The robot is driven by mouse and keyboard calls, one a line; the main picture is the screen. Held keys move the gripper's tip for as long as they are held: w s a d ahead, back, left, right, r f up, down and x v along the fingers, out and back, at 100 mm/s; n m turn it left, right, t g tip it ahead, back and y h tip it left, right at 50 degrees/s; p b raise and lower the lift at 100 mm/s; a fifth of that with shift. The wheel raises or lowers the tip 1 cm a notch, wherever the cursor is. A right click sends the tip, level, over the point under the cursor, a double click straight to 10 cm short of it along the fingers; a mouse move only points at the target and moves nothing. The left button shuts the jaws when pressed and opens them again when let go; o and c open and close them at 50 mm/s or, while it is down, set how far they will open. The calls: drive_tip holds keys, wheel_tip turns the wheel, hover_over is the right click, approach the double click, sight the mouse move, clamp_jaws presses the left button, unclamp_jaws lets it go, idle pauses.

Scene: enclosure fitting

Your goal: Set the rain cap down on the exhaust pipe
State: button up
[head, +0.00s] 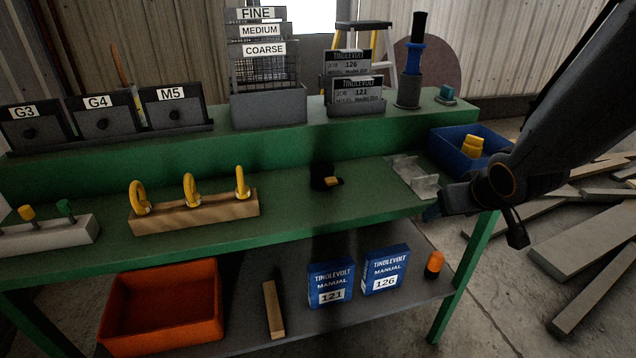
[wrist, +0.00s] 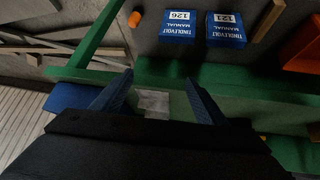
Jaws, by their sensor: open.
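My gripper (wrist: 160,92) is open, its two blue fingers apart, with nothing held between them. In the head view its fingertips (head: 432,213) are at the right front edge of the green bench. A light grey metal bracket (head: 415,178) lies just beyond them on the bench; it shows between the fingers in the wrist view (wrist: 153,103). A small black piece with an orange tab (head: 323,178) stands mid-bench. A tall dark upright with a blue band (head: 415,55) stands on the back ledge. I cannot tell for certain which are the rain cap and the exhaust pipe.
A blue bin (head: 470,145) with a yellow item is at the bench's right end. A wooden block (head: 195,210) with yellow rings is left. Labelled boxes and racks line the back ledge (head: 200,150). The lower shelf holds manuals (head: 330,283) and an orange bin (head: 165,305).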

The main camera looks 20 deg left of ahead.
sight(322, 168)
drive_tip(key=w+a+r+n+y, duration=0.1)
drive_tip(key=a, duration=0.3)
drive_tip(key=w+a+r+n+t+y, duration=0.1)
drive_tip(key=a+y, duration=0.1)
drive_tip(key=a, duration=0.1)
drive_tip(key=w+a+r+n+y, duration=0.1)
drive_tip(key=a, duration=0.3)
drive_tip(key=shift+w+a+t, duration=0.3)
drive_tip(key=shift+w, duration=0.05)
drive_tip(key=a+n+y, duration=0.1)
drive_tip(key=a, duration=0.3)
drive_tip(key=a+r+n+y, duration=0.1)
drive_tip(key=a+y, duration=0.1)
drive_tip(key=a, duration=0.3)
drive_tip(key=w+a+n+g+y, duration=0.1)
drive_tip(key=a+y, duration=0.1)
drive_tip(key=a, duration=0.3)
drive_tip(key=shift+r, duration=0.15)
drive_tip(key=shift+s+f+p+x, duration=0.1)
drive_tip(key=shift+p+x, duration=0.15)
drive_tip(key=shift+x, duration=0.8)
drive_tip(key=shift+s+f+p+x, duration=0.15)
drive_tip(key=shift+p+x, duration=0.15)
drive_tip(key=shift+x, duration=0.8)
drive_tip(key=shift+s+f+p+x, duration=0.1)
drive_tip(key=shift+p+x, duration=0.15)
drive_tip(key=shift+x, duration=0.8)
drive_tip(key=shift+r, duration=0.1)
drive_tip(key=c, duration=1.2)
